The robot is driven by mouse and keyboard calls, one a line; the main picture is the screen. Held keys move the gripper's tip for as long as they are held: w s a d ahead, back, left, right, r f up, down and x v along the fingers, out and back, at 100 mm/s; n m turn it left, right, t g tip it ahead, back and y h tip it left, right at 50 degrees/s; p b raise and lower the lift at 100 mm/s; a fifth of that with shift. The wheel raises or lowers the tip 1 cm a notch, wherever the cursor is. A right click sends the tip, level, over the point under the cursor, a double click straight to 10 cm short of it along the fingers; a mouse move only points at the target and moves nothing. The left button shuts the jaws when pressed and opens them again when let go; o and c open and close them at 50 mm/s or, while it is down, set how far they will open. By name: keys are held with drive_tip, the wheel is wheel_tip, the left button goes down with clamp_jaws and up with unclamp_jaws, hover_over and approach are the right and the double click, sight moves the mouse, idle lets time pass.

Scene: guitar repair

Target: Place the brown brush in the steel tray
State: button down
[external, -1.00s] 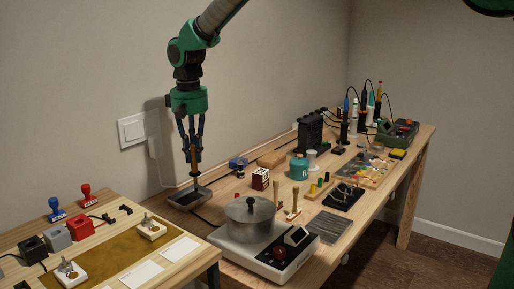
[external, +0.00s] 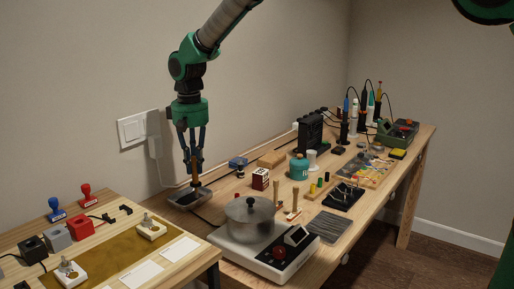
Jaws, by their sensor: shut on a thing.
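The brown brush (external: 196,169) is upright between the fingers of my gripper (external: 195,158), which is shut on it. The steel tray (external: 205,198) is a small, shallow tray with a light rim and a dark inside. It sits at the back left end of the long wooden bench. The brush's lower end appears over the tray's back part, inside the rim's outline. I cannot tell whether it touches the tray floor.
A steel pot (external: 249,220) stands on a hotplate (external: 265,252) in front of the tray. Wooden-handled tools (external: 294,203) and a dark and white box (external: 260,179) stand to the right. A nearer table (external: 120,250) with stamps is at left. A wall switch (external: 137,128) is behind.

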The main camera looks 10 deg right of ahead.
drive_tip(key=shift+f, duration=0.1)
drive_tip(key=c, duration=1.7)
unclamp_jaws()
wheel_tip(320, 180, up, 12)
drive_tip(key=shift+r, duration=0.1)
